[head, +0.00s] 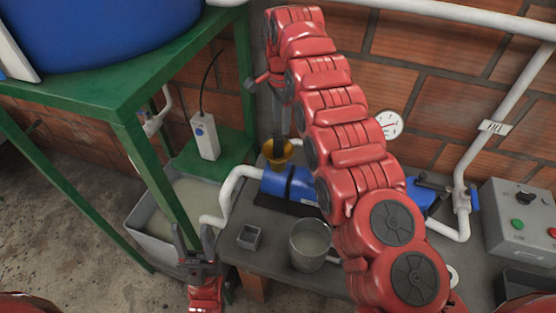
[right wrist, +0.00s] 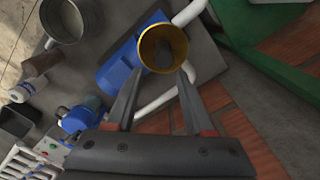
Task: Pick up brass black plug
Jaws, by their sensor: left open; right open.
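The brass-coloured cup or funnel (head: 289,150) sits on top of the blue pump at the middle of the bench. In the right wrist view its brass rim (right wrist: 142,48) is seen from above, with a dark, blurred shape (right wrist: 165,56) inside that may be the black plug. My right gripper (head: 278,160) reaches down over the cup. In the right wrist view its fingers (right wrist: 162,72) are apart, with the tips near the cup's rim; nothing shows held. My left gripper (head: 193,232) is open and empty, low in front of the bench's left end.
The blue pump (head: 296,188) joins white pipes. A metal bucket (head: 310,246) and a small grey square box (head: 249,237) stand on the bench. A green frame (head: 150,160) with a blue tank stands left. A control box (head: 518,222) is at right.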

